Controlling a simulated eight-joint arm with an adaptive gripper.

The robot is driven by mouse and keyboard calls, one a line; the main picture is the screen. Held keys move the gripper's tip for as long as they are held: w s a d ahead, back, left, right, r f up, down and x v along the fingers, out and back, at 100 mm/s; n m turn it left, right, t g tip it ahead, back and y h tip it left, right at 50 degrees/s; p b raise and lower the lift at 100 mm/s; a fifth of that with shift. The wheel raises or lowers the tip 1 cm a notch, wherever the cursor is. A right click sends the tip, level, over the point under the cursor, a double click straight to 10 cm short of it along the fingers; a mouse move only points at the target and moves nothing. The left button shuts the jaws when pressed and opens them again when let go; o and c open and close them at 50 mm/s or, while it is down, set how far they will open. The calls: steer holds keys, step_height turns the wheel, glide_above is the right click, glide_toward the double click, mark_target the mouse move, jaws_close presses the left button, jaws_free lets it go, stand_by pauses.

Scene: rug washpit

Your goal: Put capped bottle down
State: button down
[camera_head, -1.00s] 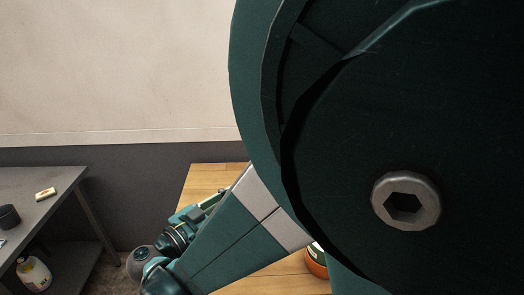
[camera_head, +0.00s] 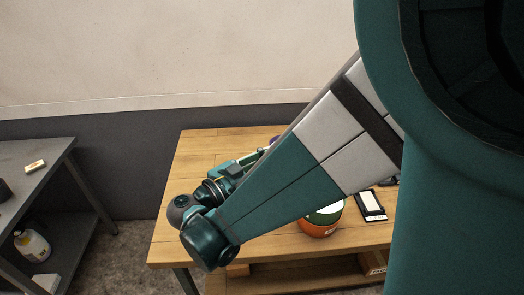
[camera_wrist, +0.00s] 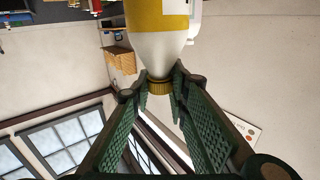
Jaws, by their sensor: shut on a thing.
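The capped bottle (camera_wrist: 155,45) shows in the wrist view, with a white body, a yellow label, a white handle at its side and a yellow-gold cap (camera_wrist: 160,86). My gripper (camera_wrist: 161,76) is shut on it at the cap and neck. In the head view my gripper (camera_head: 248,163) is over the left part of the wooden table (camera_head: 205,150), partly behind my arm. The held bottle cannot be made out there, so I cannot tell whether it touches the table.
An orange container (camera_head: 319,229) with a white-and-green top and a black-framed white item (camera_head: 370,203) are on the table, right of my forearm. A grey shelf unit (camera_head: 50,150) stands left, with a white jug (camera_head: 33,245) on its lower shelf. The table's back left is clear.

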steer(key=shift+f, duration=0.1)
steer(key=shift+f+b, duration=0.9)
steer(key=shift+f, duration=2)
steer(key=shift+f+b, duration=0.65)
steer(key=shift+f, duration=1.5)
steer(key=c, duration=2.6)
jaws_free()
steer(key=o, duration=0.4)
steer(key=shift+a+r, duration=0.1)
steer(key=shift+r, duration=0.1)
